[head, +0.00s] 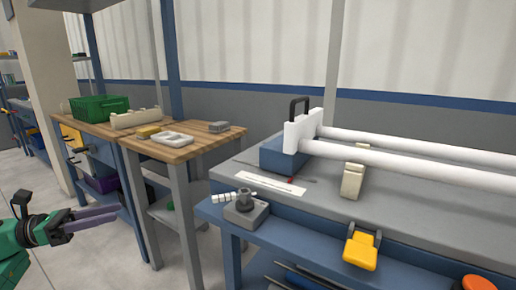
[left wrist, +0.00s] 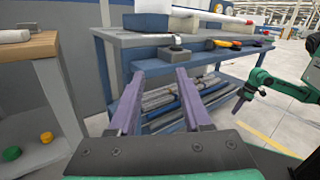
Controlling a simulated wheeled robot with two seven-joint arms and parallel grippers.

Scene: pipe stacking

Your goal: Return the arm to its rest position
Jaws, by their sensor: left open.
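My left gripper (head: 117,214) is at the lower left of the head view, in free air left of the workbench. Its two purple fingers are apart, with nothing between them. In the left wrist view its open fingers (left wrist: 160,72) point toward the blue workbench, short of it. My right gripper (left wrist: 240,103), purple on a green arm, shows at the right of the left wrist view; it is too small to tell whether its jaws are apart. Two white pipes, the far one (head: 430,145) and the near one (head: 412,168), lie across a white holder (head: 293,135) on the workbench.
The grey-topped workbench (head: 330,205) has a blue front edge. On it are a grey clamp-like block (head: 246,212), a beige block (head: 352,182) and a yellow tool (head: 360,250). A wooden-topped table (head: 190,150) with a green crate (head: 98,108) stands left. Floor between gripper and tables is clear.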

